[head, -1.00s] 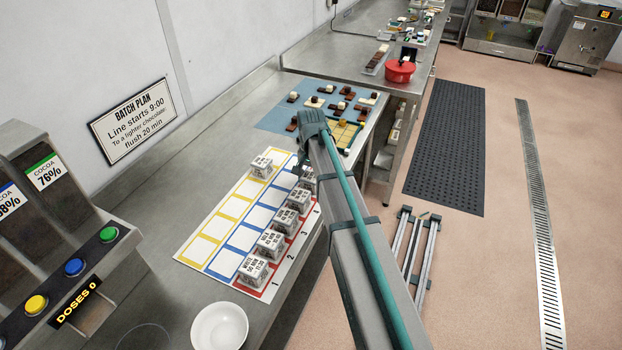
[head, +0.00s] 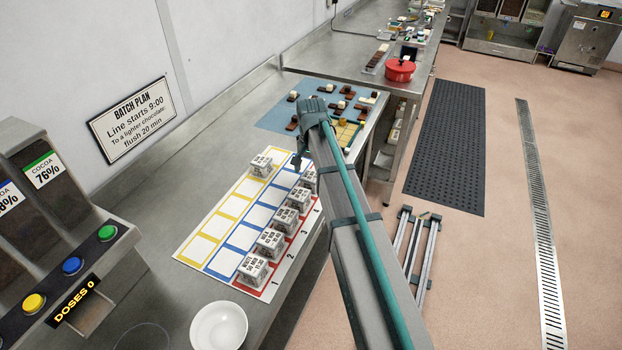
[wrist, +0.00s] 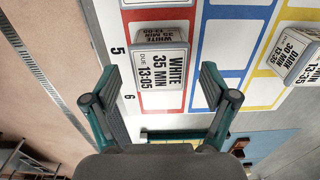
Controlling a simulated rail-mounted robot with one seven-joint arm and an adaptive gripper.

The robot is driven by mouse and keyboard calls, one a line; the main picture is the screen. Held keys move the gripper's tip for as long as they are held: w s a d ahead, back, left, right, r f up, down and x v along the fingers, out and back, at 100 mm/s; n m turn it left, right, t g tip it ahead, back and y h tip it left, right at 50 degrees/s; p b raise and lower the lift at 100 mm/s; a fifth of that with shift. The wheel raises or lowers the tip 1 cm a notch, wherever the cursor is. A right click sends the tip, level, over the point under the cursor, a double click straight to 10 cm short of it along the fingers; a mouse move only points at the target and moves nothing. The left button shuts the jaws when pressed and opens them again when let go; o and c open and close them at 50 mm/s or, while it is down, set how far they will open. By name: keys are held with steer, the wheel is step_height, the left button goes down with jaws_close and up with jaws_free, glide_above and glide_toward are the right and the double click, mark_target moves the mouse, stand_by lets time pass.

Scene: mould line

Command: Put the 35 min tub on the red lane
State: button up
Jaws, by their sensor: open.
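The 35 min tub (wrist: 161,70), a white box labelled WHITE 35 MIN DUE 13:05, stands on the red lane near the numbers 5 and 6 in the wrist view. In the head view it seems to be the tub (head: 309,177) at the far end of the red row, partly hidden by my arm. My gripper (wrist: 160,80) is open, its fingers on either side of the tub in the picture and apart from it. The gripper also shows in the head view (head: 298,161). The red lane (wrist: 157,14) runs along the edge of the white lane sheet.
Several other tubs (head: 270,241) line the red lane toward the near end. A dark 30 min tub (wrist: 299,55) stands on the yellow lane. The blue lane (wrist: 235,45) lies between. A white bowl (head: 219,325) and a blue mat (head: 275,122) flank the sheet.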

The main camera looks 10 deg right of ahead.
mark_target(311, 175)
step_height(311, 175, up, 9)
steer(key=b, duration=0.1)
steer(key=shift+b, duration=0.4)
steer(key=shift+r, duration=0.1)
